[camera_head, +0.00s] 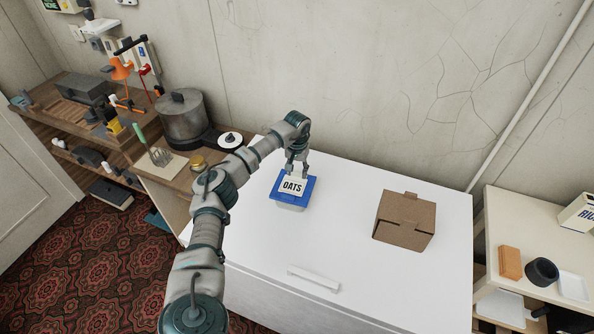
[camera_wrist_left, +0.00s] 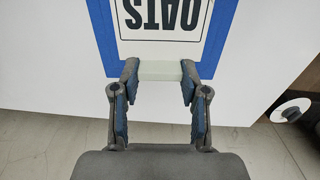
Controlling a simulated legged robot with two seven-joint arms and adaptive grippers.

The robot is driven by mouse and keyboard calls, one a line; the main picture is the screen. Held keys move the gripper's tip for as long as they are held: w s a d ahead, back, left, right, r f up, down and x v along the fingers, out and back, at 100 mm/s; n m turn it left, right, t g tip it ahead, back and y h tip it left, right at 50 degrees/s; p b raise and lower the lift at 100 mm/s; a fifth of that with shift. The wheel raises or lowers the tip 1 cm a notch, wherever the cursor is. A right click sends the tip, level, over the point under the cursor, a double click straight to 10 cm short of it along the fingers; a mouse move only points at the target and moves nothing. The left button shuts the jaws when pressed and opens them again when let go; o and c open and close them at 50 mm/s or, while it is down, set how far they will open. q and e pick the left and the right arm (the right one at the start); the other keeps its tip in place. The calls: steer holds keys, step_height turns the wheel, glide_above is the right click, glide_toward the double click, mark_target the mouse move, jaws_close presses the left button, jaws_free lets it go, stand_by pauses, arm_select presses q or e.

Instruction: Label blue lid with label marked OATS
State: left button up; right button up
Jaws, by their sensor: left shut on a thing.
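A white label marked OATS (camera_head: 291,186) lies over the blue lid (camera_head: 278,196) of a pale container (camera_head: 291,207) on the white chest top. My left gripper (camera_head: 297,171) comes down at the label's far edge. In the left wrist view, its two fingertips (camera_wrist_left: 160,70) are shut on a pale block at the edge of the label (camera_wrist_left: 160,25). The blue lid (camera_wrist_left: 205,68) frames the label on both sides. I cannot tell whether the label is pressed flat against the lid. My right gripper is not in view.
A cardboard box (camera_head: 404,221) stands on the right of the white chest top (camera_head: 345,190). A grey pot (camera_head: 186,118) and a cluttered wooden shelf are at the left. A side table with a RICE-like box (camera_head: 578,213) is at the right.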

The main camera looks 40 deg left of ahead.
arm_select(q)
steer(key=shift+f, duration=0.15)
steer(key=shift+f, duration=0.3)
steer(key=o, duration=1.5)
steer(key=shift+r, duration=0.1)
step_height(320, 180, up, 12)
steer(key=shift+w+a+f, duration=0.1)
